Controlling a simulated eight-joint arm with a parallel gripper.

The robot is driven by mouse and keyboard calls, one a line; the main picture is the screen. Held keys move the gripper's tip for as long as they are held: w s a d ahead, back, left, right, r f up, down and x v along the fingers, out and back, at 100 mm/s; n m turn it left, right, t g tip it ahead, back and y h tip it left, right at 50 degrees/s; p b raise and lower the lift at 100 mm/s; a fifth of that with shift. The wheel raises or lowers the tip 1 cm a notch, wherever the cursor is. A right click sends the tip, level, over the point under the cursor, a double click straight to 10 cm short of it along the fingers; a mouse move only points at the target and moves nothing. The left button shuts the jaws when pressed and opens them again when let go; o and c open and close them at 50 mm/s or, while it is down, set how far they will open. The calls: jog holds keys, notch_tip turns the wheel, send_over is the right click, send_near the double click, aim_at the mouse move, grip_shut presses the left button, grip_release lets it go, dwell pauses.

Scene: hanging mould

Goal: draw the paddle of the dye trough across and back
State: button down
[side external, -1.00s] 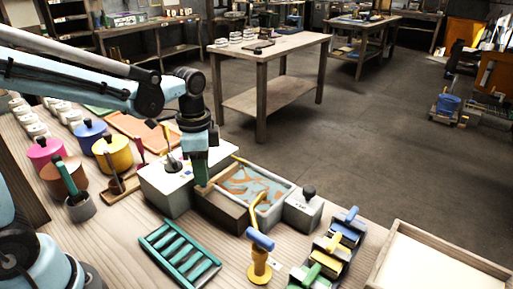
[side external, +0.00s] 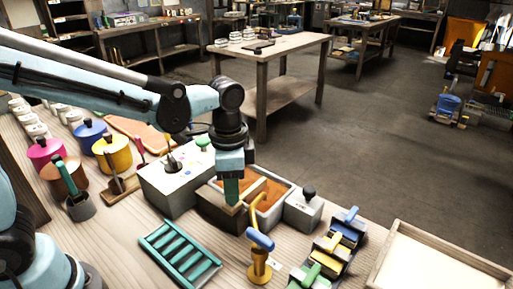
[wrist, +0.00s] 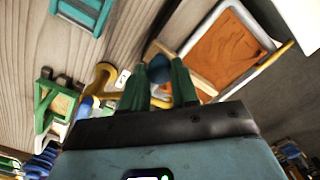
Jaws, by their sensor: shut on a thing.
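The paddle (wrist: 198,80) shows as a wooden bar along the near end of the basin in the wrist view. My gripper (side external: 232,203) points down at that end in the side view. In the wrist view its two green fingers (wrist: 160,84) are closed around a dark blue rounded piece at the paddle, which I take for its grip. The fingers hide most of this hold.
A yellow stand with a blue handle (side external: 260,240) rises close in front of the trough. A grey block with a dark knob (side external: 303,207) stands right of it, a white box (side external: 168,185) left. A green rack (side external: 180,253) lies in front.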

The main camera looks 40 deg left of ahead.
jog(key=shift+d, duration=0.3)
jog(key=c, duration=0.8)
grip_release()
jog(key=shift+a, duration=0.1)
jog(key=shift+c, duration=0.2)
jog(key=shift+r, duration=0.1)
notch_tip(320, 180, up, 12)
jog(key=f, duration=1.2)
jog(key=shift+a+f, duration=0.25)
jog(key=shift+f, duration=0.05)
